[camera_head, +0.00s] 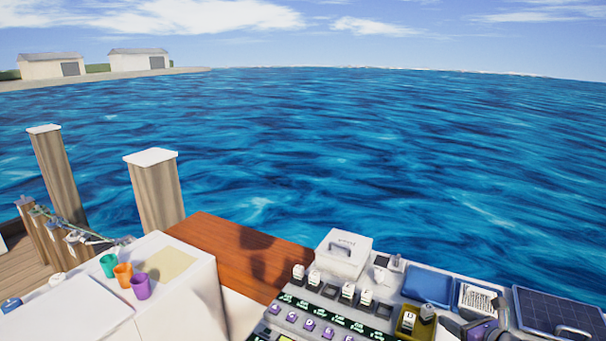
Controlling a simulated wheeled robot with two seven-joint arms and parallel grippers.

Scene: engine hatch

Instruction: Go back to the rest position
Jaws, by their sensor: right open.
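My right gripper (472,324) shows at the bottom edge, right of centre, partly cut off by the frame. It is open, and I see nothing held in it. It is beside a yellow holder (406,326) with small pale blocks marked with letters, at the right part of the panel. My left gripper is not in view.
A control panel (330,318) with white switches and green displays fills the lower middle. Behind it are a white box (343,252), a blue tray (428,286) and a dark solar panel (560,314). Teal, orange (123,275) and purple cups stand on a white counter at left. Open water lies beyond.

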